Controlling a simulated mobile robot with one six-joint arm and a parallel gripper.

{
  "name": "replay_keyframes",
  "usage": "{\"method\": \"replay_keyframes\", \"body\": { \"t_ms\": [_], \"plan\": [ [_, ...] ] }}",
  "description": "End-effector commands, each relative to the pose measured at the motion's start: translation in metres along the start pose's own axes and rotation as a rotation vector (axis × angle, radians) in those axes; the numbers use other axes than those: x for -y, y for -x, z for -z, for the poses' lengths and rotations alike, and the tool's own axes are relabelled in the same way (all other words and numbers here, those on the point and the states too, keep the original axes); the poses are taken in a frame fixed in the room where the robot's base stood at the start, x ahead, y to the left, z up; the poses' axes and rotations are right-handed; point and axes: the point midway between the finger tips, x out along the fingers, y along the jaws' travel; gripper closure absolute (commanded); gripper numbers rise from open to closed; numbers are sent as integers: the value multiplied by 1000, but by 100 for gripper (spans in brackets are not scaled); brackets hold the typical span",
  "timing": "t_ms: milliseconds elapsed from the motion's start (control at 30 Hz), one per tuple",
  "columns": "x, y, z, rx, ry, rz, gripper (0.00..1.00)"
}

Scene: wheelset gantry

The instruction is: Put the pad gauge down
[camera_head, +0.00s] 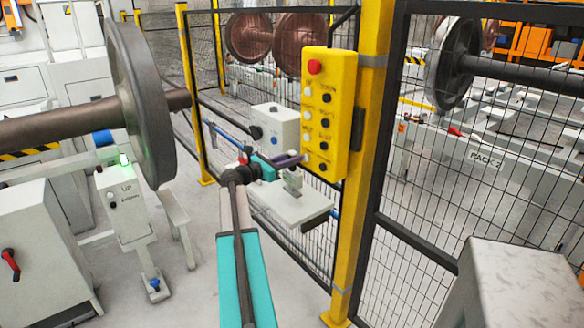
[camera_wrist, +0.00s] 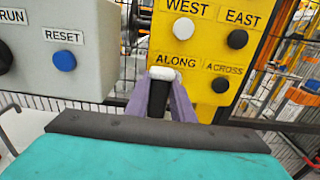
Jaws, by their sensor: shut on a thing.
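My gripper (camera_wrist: 160,105) has purple fingers closed on a dark piece with a white rounded end, which I take to be the pad gauge (camera_wrist: 158,96). In the head view my gripper (camera_head: 290,160) is above a pale shelf (camera_head: 305,212), beside the yellow button box. A small pale grey piece (camera_head: 293,182) shows just below the fingers, over the shelf. I cannot tell whether it is part of the gauge or a stand, or whether it touches the shelf. The fingers hide much of the gauge.
The yellow button box (camera_head: 328,110) hangs on a yellow post (camera_head: 364,160) close right of my gripper. A grey control box (camera_head: 276,128) with RUN and RESET buttons (camera_wrist: 62,45) stands behind the shelf. Mesh fencing (camera_head: 450,170) is on the right; a wheelset (camera_head: 140,100) is left.

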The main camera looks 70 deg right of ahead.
Motion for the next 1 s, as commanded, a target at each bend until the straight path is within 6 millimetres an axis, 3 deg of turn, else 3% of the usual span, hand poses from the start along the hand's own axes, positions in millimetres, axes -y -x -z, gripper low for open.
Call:
{"method": "replay_keyframes", "body": {
  "t_ms": [500, 967, 1000],
  "plan": [
    [-3, -3, 34, 2, 1, 0, 100],
    [-3, -3, 37, 2, 0, 0, 100],
    [-3, -3, 38, 0, 0, 0, 73]
  ]
}}
